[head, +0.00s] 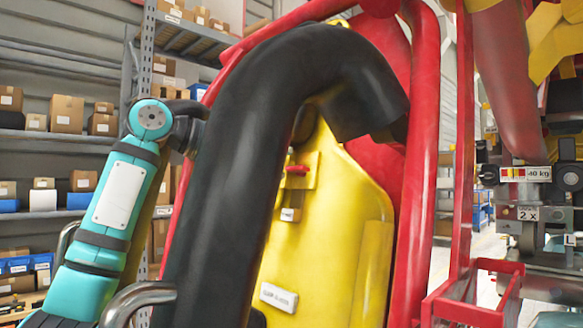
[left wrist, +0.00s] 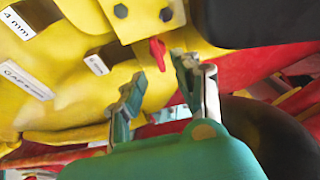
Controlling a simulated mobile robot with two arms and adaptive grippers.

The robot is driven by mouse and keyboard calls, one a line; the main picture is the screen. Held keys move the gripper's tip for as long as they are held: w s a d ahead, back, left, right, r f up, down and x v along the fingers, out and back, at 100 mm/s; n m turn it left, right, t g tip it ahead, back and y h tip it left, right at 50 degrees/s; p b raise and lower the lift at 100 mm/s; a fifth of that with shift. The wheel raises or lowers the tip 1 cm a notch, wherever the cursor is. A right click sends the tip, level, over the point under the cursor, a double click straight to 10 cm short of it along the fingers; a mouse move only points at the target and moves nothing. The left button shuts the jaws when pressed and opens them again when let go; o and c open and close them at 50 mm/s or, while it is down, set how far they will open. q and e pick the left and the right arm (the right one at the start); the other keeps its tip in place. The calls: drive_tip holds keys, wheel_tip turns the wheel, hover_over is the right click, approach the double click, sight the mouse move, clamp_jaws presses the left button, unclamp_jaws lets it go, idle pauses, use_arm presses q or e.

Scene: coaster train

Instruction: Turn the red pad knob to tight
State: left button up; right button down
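The red pad knob (head: 298,170) is a small red lever on a yellow bracket on the yellow seat back. In the left wrist view the red knob (left wrist: 158,53) sticks out below a yellow plate with dark bolts. My left gripper (left wrist: 158,72) is open, with its two fingers on either side of the line to the knob. The knob shows just beyond and between the fingertips; I cannot tell whether they touch it. In the head view my teal left arm passes behind the black restraint, which hides the gripper. My right gripper is not in view.
A thick black padded restraint (head: 225,170) arches in front of the seat. Red tubes (head: 422,150) frame the seat back (head: 340,220). White labels (head: 279,297) sit on the yellow surface. Shelves with boxes (head: 67,113) stand behind at left.

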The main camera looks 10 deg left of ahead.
use_arm(q)
drive_tip(key=v, duration=0.7)
drive_tip(key=shift+s, duration=0.15)
drive_tip(key=shift+a, duration=0.15)
